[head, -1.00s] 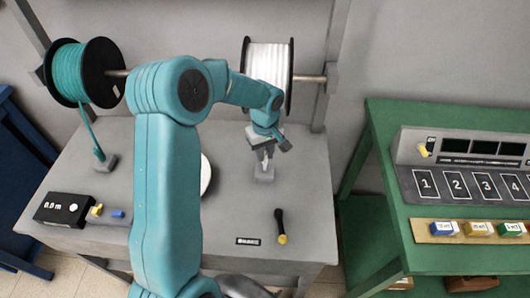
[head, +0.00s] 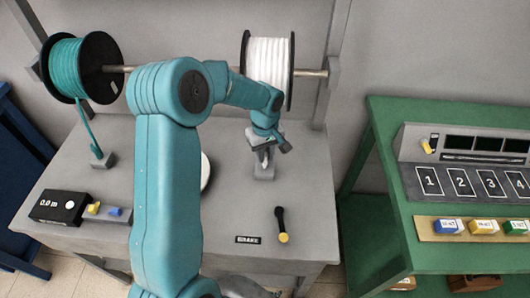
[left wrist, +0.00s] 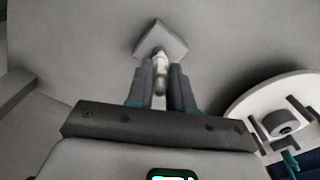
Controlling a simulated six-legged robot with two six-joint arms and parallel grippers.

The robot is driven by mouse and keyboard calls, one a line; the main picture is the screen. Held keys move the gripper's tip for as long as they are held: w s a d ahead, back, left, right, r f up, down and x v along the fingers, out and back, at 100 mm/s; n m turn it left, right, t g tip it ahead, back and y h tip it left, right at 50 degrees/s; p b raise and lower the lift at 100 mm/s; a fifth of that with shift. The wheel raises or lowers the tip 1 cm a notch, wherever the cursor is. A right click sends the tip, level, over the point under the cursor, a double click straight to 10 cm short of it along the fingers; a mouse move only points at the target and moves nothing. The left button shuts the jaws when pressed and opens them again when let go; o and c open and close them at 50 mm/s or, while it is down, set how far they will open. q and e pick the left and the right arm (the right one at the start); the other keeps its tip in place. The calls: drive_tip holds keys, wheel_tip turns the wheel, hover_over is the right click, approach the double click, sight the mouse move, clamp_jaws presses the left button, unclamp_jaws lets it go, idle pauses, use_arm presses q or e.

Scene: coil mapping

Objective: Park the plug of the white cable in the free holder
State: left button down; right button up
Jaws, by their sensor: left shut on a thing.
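The white cable's spool (head: 267,68) hangs on a rod at the back of the grey table. Below it, my left gripper (head: 264,148) points down over a small grey holder (head: 264,174). In the left wrist view, the gripper (left wrist: 161,75) is shut on the white plug (left wrist: 160,62), which sits between the two fingers. The plug's far end meets the grey holder block (left wrist: 172,39); how deep it sits in it I cannot tell. A teal cable runs from its spool (head: 68,67) to another grey holder (head: 103,161) at the left. My right gripper is not in view.
A white round disc (head: 206,173) is partly hidden behind my left arm. A black meter box (head: 58,208) and a black-and-yellow tool (head: 281,225) lie on the table (head: 235,205). A green bench (head: 380,215) with a numbered panel stands at the right.

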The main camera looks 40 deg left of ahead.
use_arm(q)
drive_tip(key=shift+f+b, duration=0.95)
drive_tip(key=shift+f, duration=0.05)
idle(0.5)
idle(0.4)
drive_tip(key=c, duration=0.9)
unclamp_jaws()
wheel_tip(320, 180, up, 8)
drive_tip(key=shift+f, duration=0.25)
